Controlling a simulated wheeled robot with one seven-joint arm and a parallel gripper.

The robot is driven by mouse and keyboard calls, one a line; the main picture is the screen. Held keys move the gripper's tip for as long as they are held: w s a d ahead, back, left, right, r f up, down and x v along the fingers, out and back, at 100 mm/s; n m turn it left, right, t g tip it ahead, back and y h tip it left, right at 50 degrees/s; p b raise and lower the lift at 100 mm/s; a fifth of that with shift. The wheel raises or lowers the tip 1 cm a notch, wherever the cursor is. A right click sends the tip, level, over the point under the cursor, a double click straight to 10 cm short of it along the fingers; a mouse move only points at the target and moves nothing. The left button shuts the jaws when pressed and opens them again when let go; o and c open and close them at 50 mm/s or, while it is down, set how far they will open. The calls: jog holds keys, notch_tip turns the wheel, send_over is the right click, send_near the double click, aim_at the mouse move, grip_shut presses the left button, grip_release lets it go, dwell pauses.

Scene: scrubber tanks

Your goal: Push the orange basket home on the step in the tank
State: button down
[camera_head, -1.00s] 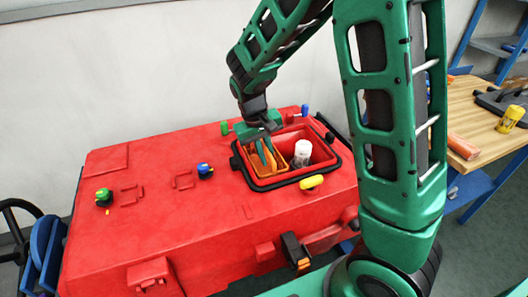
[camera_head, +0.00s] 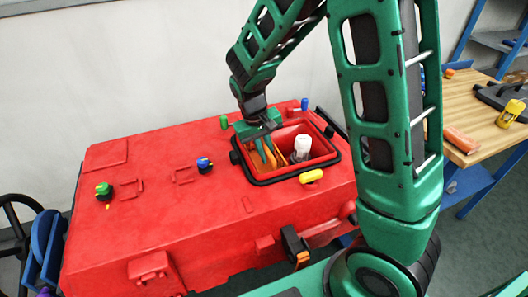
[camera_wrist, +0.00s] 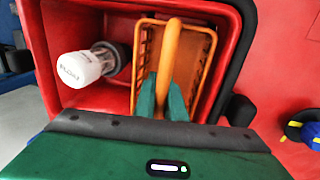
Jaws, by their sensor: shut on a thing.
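The orange basket (camera_wrist: 205,48) is inside the open red tank (camera_wrist: 32,22), along one side of it. In the wrist view its slatted wall and upright handle show. My gripper (camera_wrist: 162,103) is shut on the basket's handle, its green fingers reaching down into the tank. In the head view my gripper (camera_head: 265,142) is at the left part of the opening, and the basket (camera_head: 282,158) shows only in part beside the fingers. The step under the basket is hidden, so I cannot tell whether the basket touches it.
A white-capped float (camera_wrist: 82,68) stands in the tank beside the basket. A black seal rims the opening. Yellow (camera_head: 311,176), green (camera_head: 224,122) and blue (camera_head: 204,165) knobs sit on the red top around it. A wooden workbench (camera_head: 465,95) stands at right.

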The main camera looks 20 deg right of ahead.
aim_at(268, 166)
jog(key=shift+f, duration=0.2)
dwell(0.3)
jog(key=shift+f, duration=0.55)
jog(key=shift+f, duration=0.15)
jog(key=shift+f, duration=0.3)
jog(key=shift+f, duration=0.45)
dwell(0.8)
jog(key=shift+r, duration=0.1)
dwell(0.4)
jog(key=c, duration=1.7)
grip_release()
jog(key=shift+c, duration=0.2)
